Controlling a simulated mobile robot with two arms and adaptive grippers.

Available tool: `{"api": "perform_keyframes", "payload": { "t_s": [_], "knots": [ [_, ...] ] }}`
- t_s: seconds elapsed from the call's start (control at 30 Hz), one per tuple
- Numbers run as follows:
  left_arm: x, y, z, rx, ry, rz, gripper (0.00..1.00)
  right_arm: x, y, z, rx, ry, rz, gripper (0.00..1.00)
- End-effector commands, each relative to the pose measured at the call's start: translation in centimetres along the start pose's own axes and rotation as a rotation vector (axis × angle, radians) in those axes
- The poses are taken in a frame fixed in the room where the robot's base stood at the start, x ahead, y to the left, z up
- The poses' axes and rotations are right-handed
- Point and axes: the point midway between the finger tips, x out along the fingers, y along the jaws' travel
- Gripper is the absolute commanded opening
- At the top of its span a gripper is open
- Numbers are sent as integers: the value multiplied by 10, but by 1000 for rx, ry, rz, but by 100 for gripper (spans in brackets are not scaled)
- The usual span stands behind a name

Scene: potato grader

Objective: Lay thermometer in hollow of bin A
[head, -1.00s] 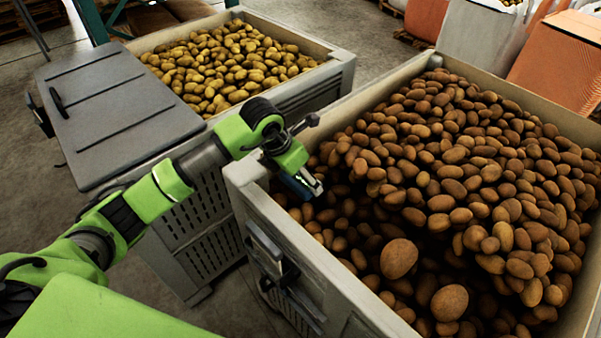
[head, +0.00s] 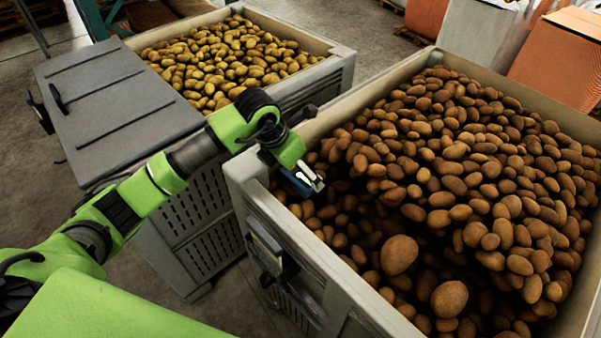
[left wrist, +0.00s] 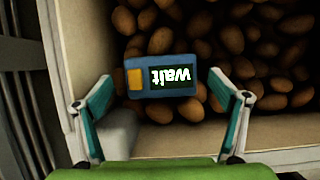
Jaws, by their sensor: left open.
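The thermometer (left wrist: 172,77) is a blue device with an orange patch and a dark display with white letters. In the left wrist view it lies crosswise just beyond my left gripper (left wrist: 160,101), whose fingers stand wide apart with a gap on either side of it. In the head view my left gripper (head: 312,182) points down inside the near left corner of the bin of brown potatoes (head: 300,250), with blue showing beside its fingers. I cannot tell whether the thermometer rests on the potatoes. Which bin is A, I cannot read. My right gripper is out of view.
The bin's pale walls (left wrist: 215,140) stand close to the gripper on two sides. Brown potatoes (head: 470,170) pile higher towards the right. A second bin of yellow potatoes (head: 335,62) with a grey lid (head: 115,105) stands at the back left. Large sacks (head: 555,55) stand at the back right.

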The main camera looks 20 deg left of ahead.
Motion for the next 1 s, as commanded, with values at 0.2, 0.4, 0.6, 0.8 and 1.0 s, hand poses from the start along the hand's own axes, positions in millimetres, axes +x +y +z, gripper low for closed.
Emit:
{"api": "perform_keyframes", "payload": {
  "t_s": [0.2, 0.4, 0.6, 0.8, 1.0],
  "knots": [
    [-48, 1, 0, 3, -4, 3, 89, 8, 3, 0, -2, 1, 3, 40],
    [-83, 0, 0, 2, -3, 2, 89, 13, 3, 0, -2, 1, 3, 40],
    [-99, 0, 0, 2, 0, 0, 89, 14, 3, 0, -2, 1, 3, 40],
    [-101, 0, -1, 1, 1, -1, 89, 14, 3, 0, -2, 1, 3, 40],
    [-100, 0, 0, 1, 1, -1, 89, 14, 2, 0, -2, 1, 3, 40]
  ]
}}
